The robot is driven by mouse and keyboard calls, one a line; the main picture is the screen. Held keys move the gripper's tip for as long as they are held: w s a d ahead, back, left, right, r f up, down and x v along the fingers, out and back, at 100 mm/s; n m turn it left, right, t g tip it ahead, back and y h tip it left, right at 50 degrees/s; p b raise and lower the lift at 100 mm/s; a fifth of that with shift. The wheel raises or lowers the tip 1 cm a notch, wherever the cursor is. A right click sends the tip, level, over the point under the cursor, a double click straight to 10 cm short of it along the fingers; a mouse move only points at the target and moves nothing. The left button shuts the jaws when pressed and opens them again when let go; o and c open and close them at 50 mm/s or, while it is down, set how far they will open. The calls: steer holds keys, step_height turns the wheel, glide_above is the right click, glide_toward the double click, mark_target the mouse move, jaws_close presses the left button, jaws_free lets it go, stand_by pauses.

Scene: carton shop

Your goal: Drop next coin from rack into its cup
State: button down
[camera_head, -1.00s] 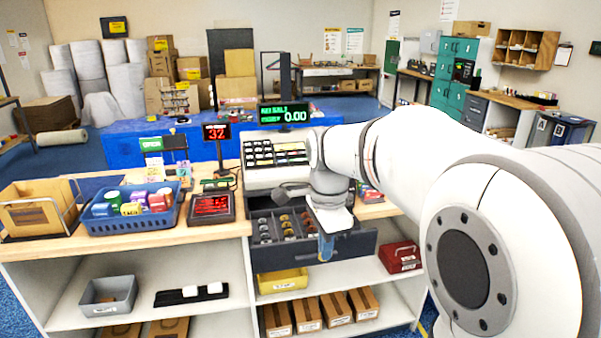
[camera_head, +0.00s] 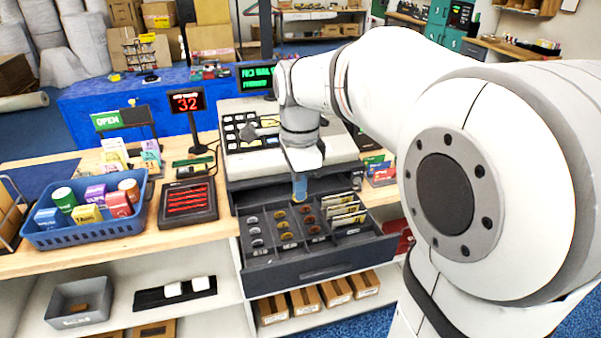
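The open dark cash drawer (camera_head: 318,262) under the register holds silver, gold and copper-coloured coins (camera_head: 283,224) in its left and middle compartments. Banknotes (camera_head: 345,214) stand in its right part. My gripper (camera_head: 299,188) points down over the back of the drawer, with a bluish part at its tip. It is too small to tell whether its fingers are apart or hold a coin. I cannot clearly make out a separate coin rack or cup.
The register (camera_head: 272,152) stands behind the drawer. A blue basket of small boxes (camera_head: 95,232), a red-lit display pad (camera_head: 187,203) and a "32" sign (camera_head: 187,102) are on the counter to the left. Cartons (camera_head: 305,303) line the shelf below.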

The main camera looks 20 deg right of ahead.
step_height(320, 180, down, 6)
steer(key=b, duration=0.4)
steer(key=shift+s+d+b, duration=0.1)
steer(key=shift+d+b, duration=0.05)
steer(key=shift+b, duration=0.2)
steer(key=c, duration=2.1)
jaws_free()
steer(key=shift+r, duration=0.1)
steer(key=shift+c, duration=0.2)
steer(key=o, duration=0.5)
steer(key=shift+o, duration=0.2)
step_height(320, 180, up, 8)
